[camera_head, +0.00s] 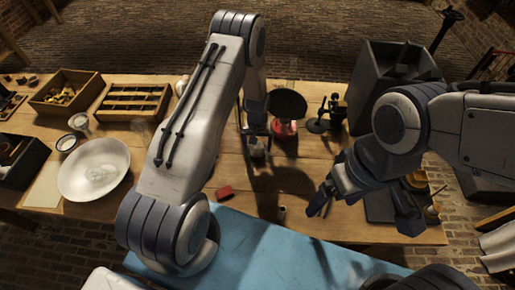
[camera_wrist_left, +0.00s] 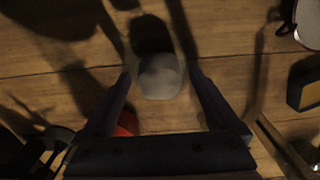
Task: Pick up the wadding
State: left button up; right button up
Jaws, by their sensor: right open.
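The wadding, a pale grey rounded lump (camera_wrist_left: 160,76), lies on the wooden table in the left wrist view. In the head view a small pale lump (camera_head: 257,151) shows just below my left gripper (camera_head: 256,130). In the left wrist view the two fingers of my left gripper (camera_wrist_left: 160,82) stand apart on either side of the wadding, with gaps visible between it and both fingers. My right gripper (camera_head: 363,212) is open and empty over the right front of the table.
A black disc on a red base (camera_head: 285,130) stands close to the right of my left gripper. A small red block (camera_head: 225,192) lies near the front edge. A white bowl (camera_head: 94,169) and wooden trays (camera_head: 133,101) are at left. A grey box (camera_head: 390,75) stands at back right.

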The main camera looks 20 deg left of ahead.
pick_arm(q)
jog(key=c, duration=1.3)
jog(key=shift+r, duration=0.2)
